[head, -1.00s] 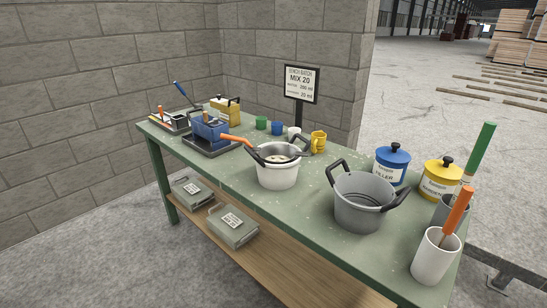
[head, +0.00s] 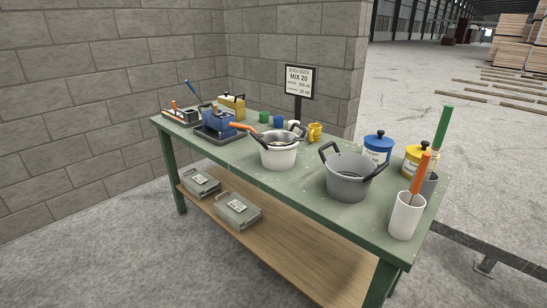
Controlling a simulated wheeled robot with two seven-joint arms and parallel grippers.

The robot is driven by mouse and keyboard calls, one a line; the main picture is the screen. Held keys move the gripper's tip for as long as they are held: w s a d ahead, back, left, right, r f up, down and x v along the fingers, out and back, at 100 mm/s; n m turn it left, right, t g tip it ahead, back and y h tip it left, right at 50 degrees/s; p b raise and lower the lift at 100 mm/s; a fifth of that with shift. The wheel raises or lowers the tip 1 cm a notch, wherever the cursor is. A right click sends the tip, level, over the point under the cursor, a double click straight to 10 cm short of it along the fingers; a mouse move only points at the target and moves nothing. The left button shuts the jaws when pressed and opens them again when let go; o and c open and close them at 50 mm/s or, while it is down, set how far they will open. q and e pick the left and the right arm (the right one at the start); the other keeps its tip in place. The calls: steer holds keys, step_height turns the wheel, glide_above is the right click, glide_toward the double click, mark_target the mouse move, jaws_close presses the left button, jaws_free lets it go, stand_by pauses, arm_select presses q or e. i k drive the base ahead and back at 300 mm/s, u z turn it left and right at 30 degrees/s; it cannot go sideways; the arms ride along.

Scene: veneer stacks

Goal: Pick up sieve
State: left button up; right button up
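The sieve has an orange handle (head: 243,128) and a dark round rim. It rests in the mouth of a white pot (head: 278,155) on the green workbench (head: 310,184), with its handle sticking out to the left over the pot's edge. The lower part of its bowl is hidden inside the pot. Neither of my grippers is in view.
A grey pot (head: 347,182) with black handles stands right of the white pot. A white holder (head: 406,216) with an orange-handled tool, a blue tin (head: 377,147) and a yellow tin (head: 419,160) stand farther right. A blue device (head: 216,125) stands left. Floor in front is clear.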

mark_target(274, 138)
steer(key=z, duration=0.05)
steer(key=k, duration=0.65)
steer(key=u, duration=1.05)
steer(key=i, duration=0.7)
steer(key=u, duration=0.9)
steer(key=i, duration=0.8)
steer(key=z, duration=0.6)
steer(key=i, duration=1.05)
steer(key=z, duration=0.9)
